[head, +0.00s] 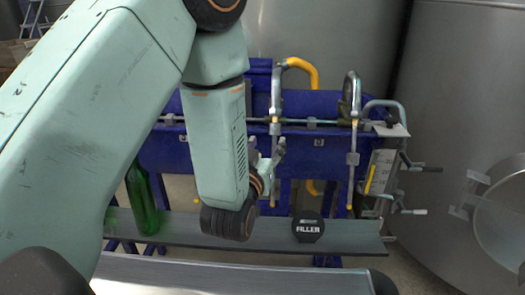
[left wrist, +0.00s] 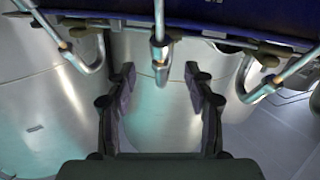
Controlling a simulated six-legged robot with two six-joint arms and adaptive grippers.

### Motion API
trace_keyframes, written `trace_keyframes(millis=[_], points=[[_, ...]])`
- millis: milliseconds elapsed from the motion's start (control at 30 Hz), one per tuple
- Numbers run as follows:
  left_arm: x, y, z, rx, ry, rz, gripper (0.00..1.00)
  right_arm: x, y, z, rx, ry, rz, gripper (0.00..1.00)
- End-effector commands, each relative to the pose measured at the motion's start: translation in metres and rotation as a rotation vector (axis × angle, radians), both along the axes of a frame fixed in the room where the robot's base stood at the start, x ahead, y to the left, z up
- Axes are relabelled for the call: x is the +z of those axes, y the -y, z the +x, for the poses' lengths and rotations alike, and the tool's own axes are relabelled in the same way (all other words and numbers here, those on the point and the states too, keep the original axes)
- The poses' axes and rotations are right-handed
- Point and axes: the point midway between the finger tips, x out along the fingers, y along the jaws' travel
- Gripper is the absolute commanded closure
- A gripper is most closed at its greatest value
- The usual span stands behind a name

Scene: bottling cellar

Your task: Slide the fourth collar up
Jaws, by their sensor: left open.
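My left gripper (head: 271,160) is partly hidden behind my own arm in the head view. In the left wrist view its two dark fingers (left wrist: 160,78) are apart with nothing between the tips. A metal filling spout with a collar (left wrist: 160,48) hangs just beyond the gap, roughly centred. In the head view one collar (head: 275,128) sits on the tube just above my gripper. Another collar (head: 352,158) sits lower on the tube to the right. My arm hides the rest of the row, so I cannot tell which collar is the fourth. My right gripper is not in view.
The blue filler frame (head: 330,103) carries the spouts. Below it runs a grey shelf (head: 350,236) with a green bottle (head: 142,205) at left and a black FILLER disc (head: 307,227). Small levers (head: 410,166) stick out at right. A large steel tank (head: 450,110) stands at right.

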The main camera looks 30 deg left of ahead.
Motion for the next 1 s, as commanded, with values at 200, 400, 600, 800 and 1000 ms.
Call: trace_keyframes(millis=[200, 400, 600, 800, 1000], points=[[0.0, 0.006, -0.022, -0.001, 0.001, 0.002, 0.47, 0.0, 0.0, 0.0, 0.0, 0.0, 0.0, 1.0], [0.001, 0.006, -0.025, 0.001, 0.003, 0.0, 0.47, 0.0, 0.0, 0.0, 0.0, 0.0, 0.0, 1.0], [0.001, 0.006, -0.024, 0.001, 0.002, 0.0, 0.47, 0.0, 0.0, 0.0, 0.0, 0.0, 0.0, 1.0], [0.0, 0.006, -0.024, 0.001, -0.001, 0.002, 0.47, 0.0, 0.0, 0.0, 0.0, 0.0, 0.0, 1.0], [-0.039, 0.012, -0.028, -0.028, -0.182, -0.011, 0.47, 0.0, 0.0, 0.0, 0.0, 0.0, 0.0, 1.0]])
